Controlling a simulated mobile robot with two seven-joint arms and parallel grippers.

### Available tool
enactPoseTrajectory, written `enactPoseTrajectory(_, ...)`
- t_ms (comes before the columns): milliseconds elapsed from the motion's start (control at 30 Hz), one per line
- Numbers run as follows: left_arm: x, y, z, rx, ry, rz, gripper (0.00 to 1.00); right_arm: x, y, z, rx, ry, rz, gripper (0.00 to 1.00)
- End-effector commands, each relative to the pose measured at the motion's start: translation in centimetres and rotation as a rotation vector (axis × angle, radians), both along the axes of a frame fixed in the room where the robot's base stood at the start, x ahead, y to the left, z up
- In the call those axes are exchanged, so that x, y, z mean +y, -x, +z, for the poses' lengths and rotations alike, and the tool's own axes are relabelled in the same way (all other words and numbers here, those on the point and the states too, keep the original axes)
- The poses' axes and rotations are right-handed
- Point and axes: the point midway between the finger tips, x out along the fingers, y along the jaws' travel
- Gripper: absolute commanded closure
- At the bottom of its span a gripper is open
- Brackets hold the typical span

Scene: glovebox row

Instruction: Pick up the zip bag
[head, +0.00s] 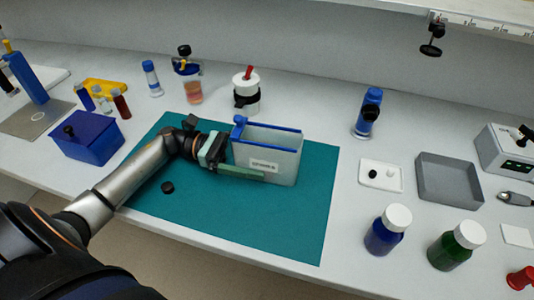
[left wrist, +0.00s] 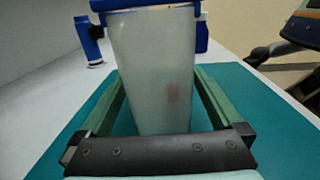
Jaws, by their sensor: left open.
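The zip bag (head: 268,152) stands upright on the teal mat, translucent grey with a blue rim and a white label on its front. My left gripper (head: 238,160) is at its left side, with one green finger along the front of the bag. In the left wrist view the bag (left wrist: 152,70) rises between the two green fingers of the open gripper (left wrist: 158,105). Gaps show between the fingers and the bag's lower part. The far finger is hidden behind the bag in the head view. My right gripper is not in view.
A blue box (head: 88,138) is at left, a white-lidded jar (head: 246,92) behind. At right are a grey tray (head: 449,180) and blue bottle (head: 386,232).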

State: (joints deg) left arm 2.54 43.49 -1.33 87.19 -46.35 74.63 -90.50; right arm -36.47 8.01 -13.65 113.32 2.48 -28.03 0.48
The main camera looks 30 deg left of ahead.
Motion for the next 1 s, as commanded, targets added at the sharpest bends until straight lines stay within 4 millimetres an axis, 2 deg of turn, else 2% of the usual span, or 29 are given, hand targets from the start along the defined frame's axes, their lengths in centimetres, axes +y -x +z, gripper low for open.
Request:
enactPoseTrajectory(133,-1.5,-0.4,0.1,0.001,0.001,-0.001,0.00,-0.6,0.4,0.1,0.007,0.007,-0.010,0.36)
enactPoseTrajectory(400,-1.7,-0.4,-0.1,0.001,-0.001,0.000,0.01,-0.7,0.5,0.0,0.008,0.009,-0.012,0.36)
enactPoseTrajectory(1000,-1.7,-0.4,-0.1,0.002,0.000,0.000,0.69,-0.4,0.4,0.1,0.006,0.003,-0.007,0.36)
